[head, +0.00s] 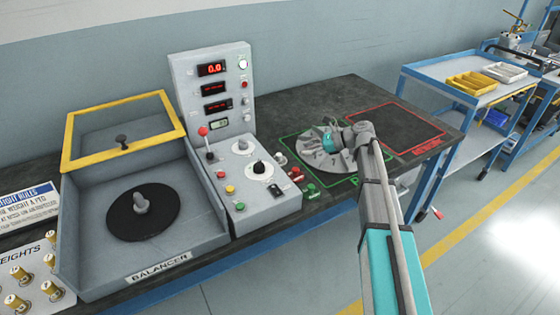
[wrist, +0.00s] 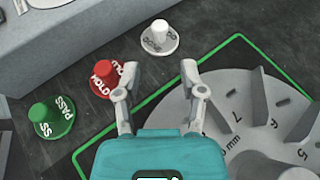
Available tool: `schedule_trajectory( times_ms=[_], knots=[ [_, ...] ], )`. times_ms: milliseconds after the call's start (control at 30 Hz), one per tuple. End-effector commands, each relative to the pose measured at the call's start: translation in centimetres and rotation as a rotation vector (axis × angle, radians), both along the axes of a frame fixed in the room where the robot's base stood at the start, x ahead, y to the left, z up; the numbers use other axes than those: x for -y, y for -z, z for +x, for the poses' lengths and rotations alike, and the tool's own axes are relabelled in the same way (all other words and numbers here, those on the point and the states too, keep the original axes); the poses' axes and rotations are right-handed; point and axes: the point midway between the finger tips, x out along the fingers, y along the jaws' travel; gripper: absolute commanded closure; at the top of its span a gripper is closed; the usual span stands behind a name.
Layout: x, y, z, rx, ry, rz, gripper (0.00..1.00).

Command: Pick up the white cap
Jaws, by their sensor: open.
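The white cap (wrist: 159,37) stands upright on the dark bench top, a round flange with a knob and lettering. It is small in the head view (head: 281,158), left of the impeller. My gripper (wrist: 158,70) is open, with empty space between its fingers. In the wrist view the cap lies beyond the fingertips, roughly in line with the gap and not touched. In the head view my gripper (head: 327,143) is over the grey impeller; its fingers are too small to make out there.
A red cap (wrist: 115,78) is close to the left finger, and a green PASS cap (wrist: 52,117) is farther left. The numbered impeller (wrist: 240,95) lies in the green outline to the right. The balancer's control box (head: 250,190) stands left of the caps.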

Motion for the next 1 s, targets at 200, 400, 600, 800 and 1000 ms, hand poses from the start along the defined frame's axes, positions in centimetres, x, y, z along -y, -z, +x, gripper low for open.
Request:
schedule_trajectory(
  times_ms=[200, 400, 600, 800, 1000],
  knots=[
    [-2.9, 1.5, 0.2, 0.000, -0.002, 0.000, 0.47],
    [-5.5, 2.6, 0.4, 0.000, -0.001, -0.001, 0.47],
    [-6.7, 2.9, 0.5, 0.001, 0.000, -0.001, 0.47],
    [-6.8, 2.9, 0.5, 0.000, 0.000, -0.001, 0.47],
    [-6.9, 3.0, 0.5, 0.000, 0.000, -0.001, 0.47]
  ],
)
